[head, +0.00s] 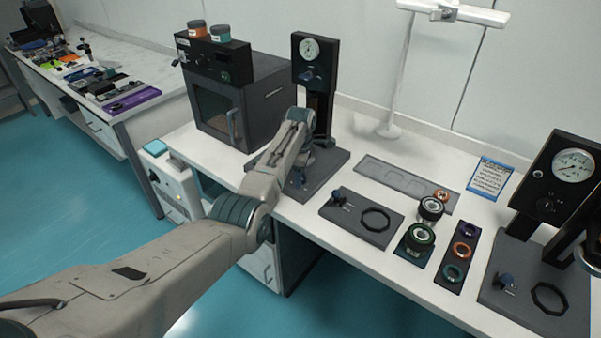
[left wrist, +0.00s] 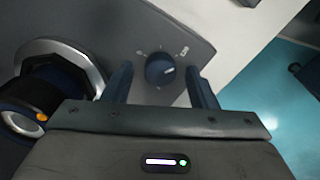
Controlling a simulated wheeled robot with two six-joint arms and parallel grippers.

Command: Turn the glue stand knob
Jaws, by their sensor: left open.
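A tall black stand with a round gauge (head: 311,70) rises at the back middle of the table, on a dark grey base (head: 325,176). I take it as the glue stand. In the left wrist view a round dark blue knob (left wrist: 160,69) with small white marks around it sits on the grey base plate. My left gripper (head: 297,178) is over the front of this base. In the left wrist view its two dark fingers are open, one on each side of the knob, with gaps showing. The knob is hidden by my gripper in the head view. My right gripper is not seen.
A black oven (head: 266,108) stands left of the stand. To the right are a grey plate with a black ring (head: 376,219), round jars (head: 418,236) and a strip of coloured rings (head: 463,251). A second gauge stand (head: 572,168) is at the far right.

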